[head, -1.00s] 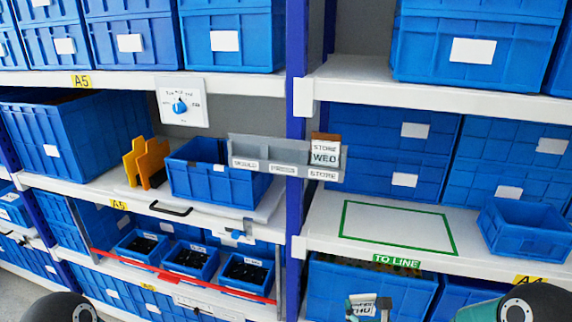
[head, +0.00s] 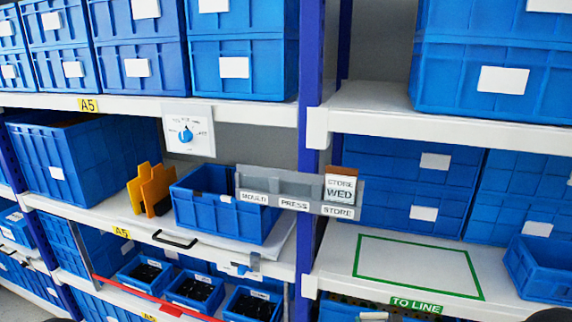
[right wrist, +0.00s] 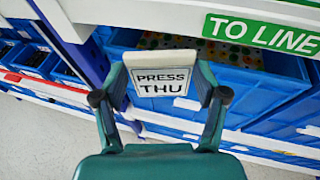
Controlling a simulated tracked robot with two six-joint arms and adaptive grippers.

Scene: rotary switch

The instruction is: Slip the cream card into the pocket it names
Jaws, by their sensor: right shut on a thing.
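A cream card (right wrist: 160,82) reading PRESS THU is held between the fingertips of my right gripper (right wrist: 163,90) in the right wrist view. The gripper is shut on it and the text faces the camera. A grey pocket rack (head: 290,187) hangs on the shelf front in the head view, with labels MOULD, PRESS and STORE from left to right. A card reading STORE WED (head: 340,186) with a brown top stands in the STORE pocket. The MOULD and PRESS pockets show no card. The held card is well below the rack. My left gripper is not in view.
A blue bin (head: 222,210) and yellow plates (head: 152,190) stand left of the rack. A blue upright (head: 311,100) rises behind it. A rotary switch (head: 186,134) is on a white panel above. A green-outlined area (head: 418,266) at right is empty.

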